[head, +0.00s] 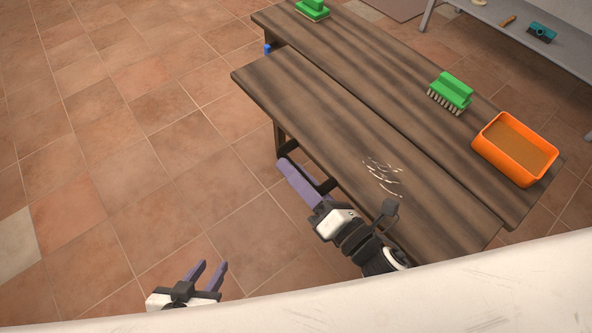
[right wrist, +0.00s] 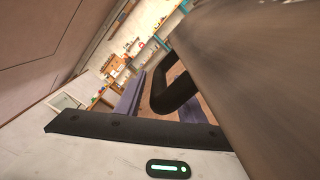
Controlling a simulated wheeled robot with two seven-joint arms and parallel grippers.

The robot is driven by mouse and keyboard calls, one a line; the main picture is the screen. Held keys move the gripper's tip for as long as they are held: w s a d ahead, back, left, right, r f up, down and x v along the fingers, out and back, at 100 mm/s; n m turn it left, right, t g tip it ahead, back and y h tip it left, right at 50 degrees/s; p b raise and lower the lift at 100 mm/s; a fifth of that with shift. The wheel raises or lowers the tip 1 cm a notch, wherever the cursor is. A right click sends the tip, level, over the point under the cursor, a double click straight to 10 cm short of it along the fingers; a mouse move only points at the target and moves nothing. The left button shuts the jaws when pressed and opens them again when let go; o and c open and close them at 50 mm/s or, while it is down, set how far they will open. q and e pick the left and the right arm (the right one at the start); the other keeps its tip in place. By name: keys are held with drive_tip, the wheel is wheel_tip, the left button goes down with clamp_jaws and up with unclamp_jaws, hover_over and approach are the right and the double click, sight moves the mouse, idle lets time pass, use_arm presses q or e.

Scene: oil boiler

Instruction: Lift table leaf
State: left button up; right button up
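The wooden table leaf (head: 330,125) is the near long panel of the brown table, with a narrow dark seam between it and the main top (head: 390,75). It looks about flat. A black loop handle (right wrist: 181,95) sits at the leaf's edge in the right wrist view, beside the leaf's blurred wooden face (right wrist: 255,70). My right gripper (head: 290,168) is at the leaf's near long edge; its purple fingers stand apart on either side of the handle, and contact is unclear. My left gripper (head: 210,268) is open and empty above the floor, away from the table.
A green brush (head: 452,90) and an orange tray (head: 515,148) stand on the main top at the right. Another green brush (head: 313,8) is at the far end. Pale shavings (head: 382,175) lie on the leaf. The tiled floor at left is clear.

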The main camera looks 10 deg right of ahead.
use_arm(q)
drive_tip(key=shift+w+f+b, duration=0.1)
drive_tip(key=shift+f+b, duration=0.15)
drive_tip(key=shift+b, duration=0.2)
use_arm(e)
drive_tip(key=v, duration=1)
use_arm(q)
drive_tip(key=shift+d, duration=0.1)
use_arm(e)
drive_tip(key=shift+s, duration=0.15)
